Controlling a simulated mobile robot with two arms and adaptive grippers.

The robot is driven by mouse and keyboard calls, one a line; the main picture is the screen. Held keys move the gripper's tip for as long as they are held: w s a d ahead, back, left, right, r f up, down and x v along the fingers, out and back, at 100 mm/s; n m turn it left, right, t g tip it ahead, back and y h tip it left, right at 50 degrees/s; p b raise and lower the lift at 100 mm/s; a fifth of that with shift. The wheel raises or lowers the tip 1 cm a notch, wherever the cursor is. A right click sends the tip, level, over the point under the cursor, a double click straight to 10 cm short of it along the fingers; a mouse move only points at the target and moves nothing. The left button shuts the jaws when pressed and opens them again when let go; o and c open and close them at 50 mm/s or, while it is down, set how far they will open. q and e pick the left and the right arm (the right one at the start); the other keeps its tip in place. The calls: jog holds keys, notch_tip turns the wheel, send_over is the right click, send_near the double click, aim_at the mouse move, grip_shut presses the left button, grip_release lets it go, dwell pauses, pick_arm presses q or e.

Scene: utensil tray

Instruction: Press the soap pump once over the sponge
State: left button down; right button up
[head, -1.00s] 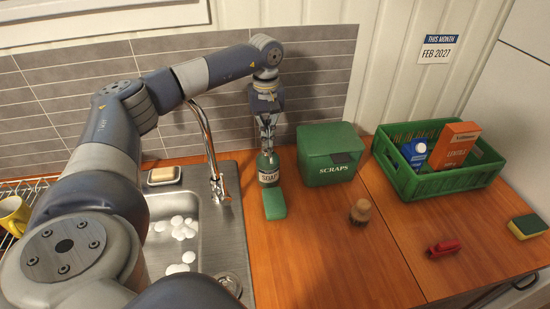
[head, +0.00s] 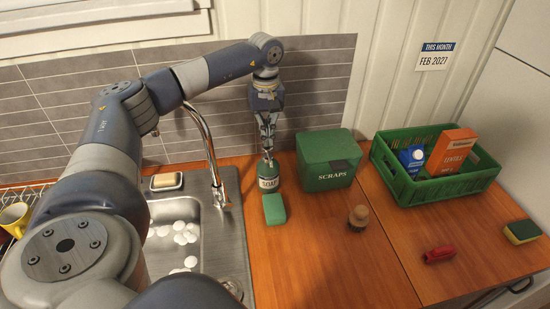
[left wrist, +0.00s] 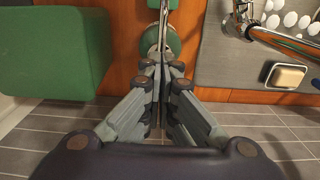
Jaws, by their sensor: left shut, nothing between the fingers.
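The green soap bottle (head: 268,179), labelled SOAP, stands upright on the wooden counter just right of the sink. The green sponge (head: 274,208) lies in front of it. My left gripper (head: 267,154) points down over the bottle's top, shut and empty. In the left wrist view, the fingertips (left wrist: 163,64) are at the bottle (left wrist: 152,42), with the silver pump spout (left wrist: 164,18) reaching over the sponge (left wrist: 155,4). The fingers hide most of the pump head, so I cannot tell whether they touch it or whether it is pressed. My right gripper is out of view.
A green SCRAPS bin (head: 328,161) stands close right of the bottle, and the tap (head: 214,170) rises on its left. A green crate (head: 400,186) holds a carton and a box. A brush (head: 359,217), red object (head: 440,254) and yellow-green sponge (head: 522,231) lie farther right.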

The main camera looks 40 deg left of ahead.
pick_arm(q)
notch_tip(320, 180, up, 6)
jog(key=p, duration=0.5)
dwell(0.6)
